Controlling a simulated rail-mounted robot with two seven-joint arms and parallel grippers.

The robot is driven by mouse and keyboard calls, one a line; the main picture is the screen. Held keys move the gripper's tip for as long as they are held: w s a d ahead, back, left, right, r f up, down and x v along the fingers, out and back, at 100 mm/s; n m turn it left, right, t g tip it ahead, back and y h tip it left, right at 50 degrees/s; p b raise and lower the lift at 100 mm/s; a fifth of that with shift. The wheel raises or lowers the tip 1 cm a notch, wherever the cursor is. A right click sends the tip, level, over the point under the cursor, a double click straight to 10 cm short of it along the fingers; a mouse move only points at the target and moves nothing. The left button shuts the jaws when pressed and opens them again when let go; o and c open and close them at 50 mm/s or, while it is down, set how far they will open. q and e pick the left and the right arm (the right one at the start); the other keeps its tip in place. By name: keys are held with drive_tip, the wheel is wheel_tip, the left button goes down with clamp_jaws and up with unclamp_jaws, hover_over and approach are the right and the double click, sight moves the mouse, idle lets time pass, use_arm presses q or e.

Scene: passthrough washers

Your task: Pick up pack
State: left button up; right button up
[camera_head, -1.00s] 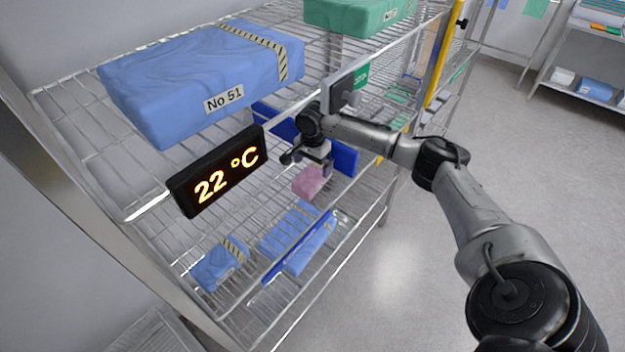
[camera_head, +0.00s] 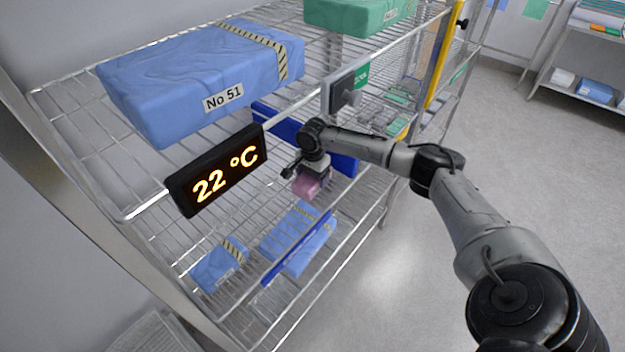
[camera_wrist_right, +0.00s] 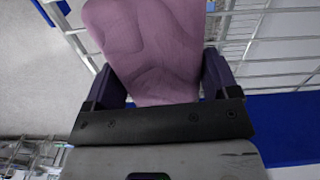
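A small pink-purple pack (camera_head: 307,186) is at the middle shelf level of the wire rack, below my right gripper (camera_head: 308,177). In the right wrist view the pack (camera_wrist_right: 150,45) fills the space between the two dark fingers of my right gripper (camera_wrist_right: 160,80). Both fingers lie against its sides, and the gripper looks shut on it. The pack looks slightly tilted between the fingers. I cannot tell whether it still touches the wire shelf. My left gripper is not in view.
A large blue pack labelled No 51 (camera_head: 190,85) and a green pack (camera_head: 358,14) lie on the top shelf. A black 22 °C display (camera_head: 217,172) hangs at the front edge. Blue packs (camera_head: 218,265) lie lower down. Open floor (camera_head: 520,180) is at the right.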

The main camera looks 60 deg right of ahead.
drive_tip(key=c, duration=0.6)
drive_tip(key=shift+c, duration=0.2)
